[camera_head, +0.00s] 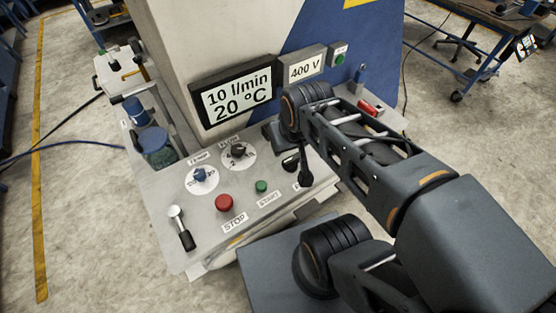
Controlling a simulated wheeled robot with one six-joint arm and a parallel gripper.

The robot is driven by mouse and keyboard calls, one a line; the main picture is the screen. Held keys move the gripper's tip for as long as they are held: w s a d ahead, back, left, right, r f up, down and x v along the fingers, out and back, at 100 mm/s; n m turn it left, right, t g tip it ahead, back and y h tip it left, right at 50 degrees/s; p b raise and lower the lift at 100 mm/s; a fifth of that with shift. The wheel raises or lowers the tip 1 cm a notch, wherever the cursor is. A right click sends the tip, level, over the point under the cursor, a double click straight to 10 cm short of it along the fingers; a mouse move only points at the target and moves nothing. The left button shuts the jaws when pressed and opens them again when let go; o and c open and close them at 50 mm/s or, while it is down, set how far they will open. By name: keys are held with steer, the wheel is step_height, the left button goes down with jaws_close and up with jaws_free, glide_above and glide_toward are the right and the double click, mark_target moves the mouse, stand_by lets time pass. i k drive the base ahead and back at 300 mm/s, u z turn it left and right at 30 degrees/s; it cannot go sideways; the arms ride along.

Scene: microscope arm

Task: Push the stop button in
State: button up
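The red stop button (224,202) is a round mushroom-shaped knob on the front of the light grey control panel (205,238), just above the STOP label (235,222). It is in plain view and nothing touches it. I cannot tell from this one view whether it stands out or is pressed in. My gripper (277,136) is a dark shape at the far end of my arm, over the panel's back, up and to the right of the button and apart from it. Its fingers are too small and dark to make out, and part of my arm covers that area.
A green start button (261,186) sits close right of the stop button. The TEMP dial (200,176) and FLOW dial (238,152) are behind. Display screens (237,96) rise behind the panel.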

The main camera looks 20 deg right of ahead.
mark_target(224, 203)
steer(key=k, duration=0.5)
steer(key=z, duration=1.55)
steer(key=k, duration=0.95)
steer(key=u, duration=1.8)
steer(key=i, duration=0.5)
steer(key=z, duration=0.05)
